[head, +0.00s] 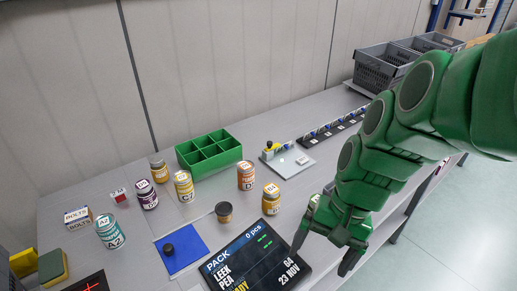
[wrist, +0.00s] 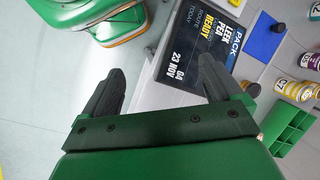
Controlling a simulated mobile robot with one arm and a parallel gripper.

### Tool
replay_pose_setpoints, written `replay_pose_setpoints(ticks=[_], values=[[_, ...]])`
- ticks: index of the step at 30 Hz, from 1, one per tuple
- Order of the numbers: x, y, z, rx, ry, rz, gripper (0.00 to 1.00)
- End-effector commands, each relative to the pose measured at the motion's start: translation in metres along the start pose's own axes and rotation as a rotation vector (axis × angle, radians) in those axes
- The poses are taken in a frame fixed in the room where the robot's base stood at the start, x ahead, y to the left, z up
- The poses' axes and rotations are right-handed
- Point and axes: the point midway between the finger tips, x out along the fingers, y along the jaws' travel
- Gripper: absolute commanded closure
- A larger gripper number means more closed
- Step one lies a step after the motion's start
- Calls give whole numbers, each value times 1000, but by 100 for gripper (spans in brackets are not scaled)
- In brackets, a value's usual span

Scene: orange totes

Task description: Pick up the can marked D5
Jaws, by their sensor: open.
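Several labelled cans stand upright on the grey table. A purple can (head: 147,196), an orange can (head: 246,177) and a yellow can (head: 271,200) seem to have labels starting with D; their digits are too small to read, so I cannot tell which is D5. A yellow can (head: 183,187) looks marked C7 and a teal can (head: 111,233) A2. My gripper (head: 324,250) is open and empty, at the table's near edge, right of the cans and display. In the wrist view my gripper (wrist: 161,68) has nothing between its fingers; the purple can (wrist: 312,61) shows at the right edge.
A black display (head: 255,259) lies left of my gripper. A blue mat (head: 181,250) bears a dark knob-like piece. A green divided box (head: 209,152) and a grey crate (head: 385,67) stand farther back.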

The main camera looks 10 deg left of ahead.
Motion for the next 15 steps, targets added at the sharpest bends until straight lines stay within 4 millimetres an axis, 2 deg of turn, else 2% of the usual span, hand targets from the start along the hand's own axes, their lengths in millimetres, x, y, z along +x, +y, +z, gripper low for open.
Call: replay_pose_setpoints(ticks=[3, 15], values=[[1, -23, -19, 50, -33, -61, 7], [3, -92, -81, 248, -148, -255, 7]])
